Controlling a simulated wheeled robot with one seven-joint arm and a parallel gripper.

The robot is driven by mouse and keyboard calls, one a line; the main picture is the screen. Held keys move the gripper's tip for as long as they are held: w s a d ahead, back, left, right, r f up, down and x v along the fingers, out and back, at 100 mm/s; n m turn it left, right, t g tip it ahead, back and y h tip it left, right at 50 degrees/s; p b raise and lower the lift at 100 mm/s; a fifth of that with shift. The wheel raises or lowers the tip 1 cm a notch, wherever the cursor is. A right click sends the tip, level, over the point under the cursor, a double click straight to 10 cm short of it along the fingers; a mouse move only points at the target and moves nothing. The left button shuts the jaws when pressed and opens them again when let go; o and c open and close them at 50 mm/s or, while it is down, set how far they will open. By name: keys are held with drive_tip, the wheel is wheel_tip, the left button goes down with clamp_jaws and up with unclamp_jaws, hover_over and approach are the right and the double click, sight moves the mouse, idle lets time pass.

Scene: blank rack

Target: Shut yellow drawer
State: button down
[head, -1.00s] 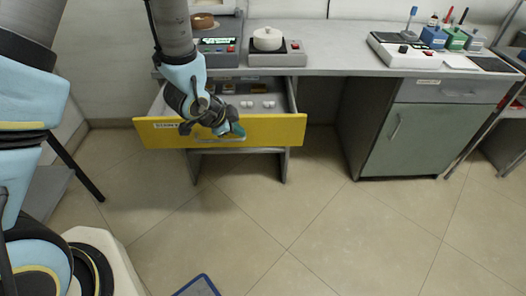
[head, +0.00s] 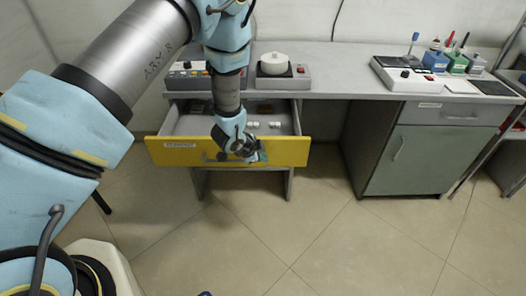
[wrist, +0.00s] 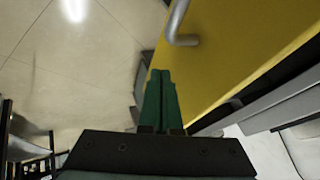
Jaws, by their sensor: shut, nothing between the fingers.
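The yellow drawer (head: 185,154) is pulled out from under the grey bench, and its open inside shows in the head view. Its yellow front also fills the upper right of the wrist view (wrist: 225,50), with the bar handle (wrist: 184,38) on it. My gripper (head: 257,156) is at the drawer front, near its middle. In the wrist view the green fingers (wrist: 161,85) are together and hold nothing. They point along the yellow front, below the handle in the picture. I cannot tell whether they touch the front.
Small white items (head: 264,125) lie in the drawer. A device with a white round top (head: 273,64) stands on the bench (head: 335,70) above. A green-fronted cabinet (head: 425,160) stands to the right. The tiled floor (head: 330,235) in front is clear.

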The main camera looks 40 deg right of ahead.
drive_tip(key=shift+w+d, duration=0.4)
drive_tip(key=shift+w, duration=0.05)
